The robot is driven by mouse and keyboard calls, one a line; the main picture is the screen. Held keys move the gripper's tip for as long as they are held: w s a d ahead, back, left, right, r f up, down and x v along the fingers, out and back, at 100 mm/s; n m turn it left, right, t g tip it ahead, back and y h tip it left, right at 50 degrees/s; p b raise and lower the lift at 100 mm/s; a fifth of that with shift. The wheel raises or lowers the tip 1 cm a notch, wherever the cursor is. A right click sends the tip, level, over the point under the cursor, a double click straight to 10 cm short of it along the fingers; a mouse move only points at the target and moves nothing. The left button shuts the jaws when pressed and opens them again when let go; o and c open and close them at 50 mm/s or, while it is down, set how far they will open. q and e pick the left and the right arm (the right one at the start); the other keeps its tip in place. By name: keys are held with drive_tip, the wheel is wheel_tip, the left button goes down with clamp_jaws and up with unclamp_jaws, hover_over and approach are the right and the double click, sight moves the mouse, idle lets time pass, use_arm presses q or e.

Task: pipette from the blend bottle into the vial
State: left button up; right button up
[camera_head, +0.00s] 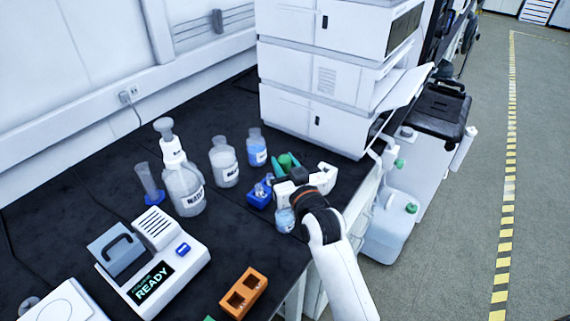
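My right gripper (300,182) is over the right part of the bench, beside a blue holder (259,194). Its fingers are small and partly hidden by its wrist, so I cannot tell if it is open or shut. A green item (284,162) shows just behind it. A small bottle (284,221) with a pale label stands close beside the gripper, partly covered by my arm. Two clear labelled bottles stand behind, one in the middle (223,166) and one with bluish contents or label (256,150). I cannot read which is the blend bottle. No vial or pipette is clearly identifiable. My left gripper is not in view.
A larger bottle (184,190) with a pump top stands left, next to a blue-based cylinder (149,186). A white device (168,275) reads READY. An orange block (243,293) lies in front. White stacked instruments (310,85) fill the back right. The bench's right edge is near my arm.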

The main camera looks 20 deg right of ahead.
drive_tip(key=shift+r, duration=0.1)
drive_tip(key=shift+p, duration=0.65)
idle(0.5)
clamp_jaws()
idle(0.9)
drive_tip(key=shift+f+b, duration=3.05)
drive_tip(key=shift+f, duration=2.25)
unclamp_jaws()
